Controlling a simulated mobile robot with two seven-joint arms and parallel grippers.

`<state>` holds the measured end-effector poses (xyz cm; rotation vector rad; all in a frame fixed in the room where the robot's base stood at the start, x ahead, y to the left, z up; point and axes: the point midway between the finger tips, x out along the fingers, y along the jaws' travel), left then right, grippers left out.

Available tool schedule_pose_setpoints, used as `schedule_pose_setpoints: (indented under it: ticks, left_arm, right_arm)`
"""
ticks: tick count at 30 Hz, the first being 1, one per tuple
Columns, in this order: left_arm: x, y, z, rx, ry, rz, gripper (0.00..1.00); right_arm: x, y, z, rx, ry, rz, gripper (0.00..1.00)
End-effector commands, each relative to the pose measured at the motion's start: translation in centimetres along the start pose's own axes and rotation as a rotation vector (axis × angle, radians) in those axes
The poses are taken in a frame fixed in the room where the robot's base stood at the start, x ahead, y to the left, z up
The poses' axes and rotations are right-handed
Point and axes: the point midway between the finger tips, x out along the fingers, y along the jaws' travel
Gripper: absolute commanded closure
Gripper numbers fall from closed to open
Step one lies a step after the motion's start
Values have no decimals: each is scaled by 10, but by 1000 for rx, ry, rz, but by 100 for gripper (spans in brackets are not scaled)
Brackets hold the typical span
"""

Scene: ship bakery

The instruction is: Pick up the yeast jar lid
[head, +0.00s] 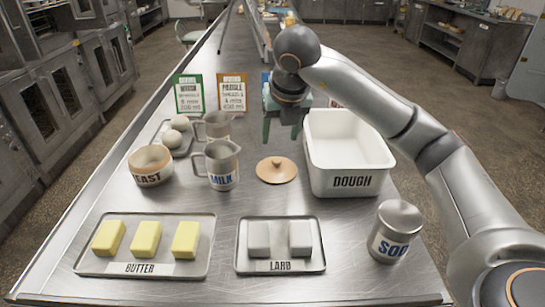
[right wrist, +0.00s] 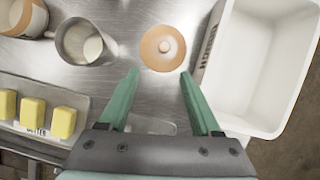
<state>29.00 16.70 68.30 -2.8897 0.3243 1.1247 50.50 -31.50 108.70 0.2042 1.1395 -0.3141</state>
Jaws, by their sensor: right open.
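The yeast jar lid (head: 277,170) is a flat, round tan disc with a small knob, lying on the steel counter between the milk jug and the dough tub. It also shows in the right wrist view (right wrist: 162,48), just beyond my fingertips. The yeast jar (head: 150,166) stands uncovered to the left, its label partly turned away. My right gripper (head: 283,135) is open, with green fingers pointing down, above the counter and behind the lid in the head view. In the right wrist view the gripper (right wrist: 159,73) has nothing between its fingers. My left gripper is not in view.
The white dough tub (head: 349,183) stands close right of the lid. The milk jug (head: 221,166) stands to its left. The butter tray (head: 145,268), lard tray (head: 280,268) and soda tin (head: 395,232) are in front. Upright cards (head: 232,92) stand behind.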

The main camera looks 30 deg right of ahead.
Motion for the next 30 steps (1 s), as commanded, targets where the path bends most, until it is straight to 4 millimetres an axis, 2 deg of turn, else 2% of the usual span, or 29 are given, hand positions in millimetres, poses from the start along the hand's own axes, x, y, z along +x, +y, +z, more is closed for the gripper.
schedule_pose_setpoints:
  ticks: [4, 12, 20, 27, 30]
  left_arm:
    - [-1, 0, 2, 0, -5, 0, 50]
    - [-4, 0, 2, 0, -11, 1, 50]
    - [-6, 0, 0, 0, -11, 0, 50]
    - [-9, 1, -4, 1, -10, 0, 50]
    - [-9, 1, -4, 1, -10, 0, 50]
  right_arm:
    - [15, -1, 0, 1, 4, -3, 35]
    - [62, -1, 0, 0, 3, -2, 35]
    - [82, -4, 3, 1, 3, -1, 35]
    - [117, -8, 9, -2, 3, -1, 35]
    - [124, -9, 9, -1, 2, -1, 35]
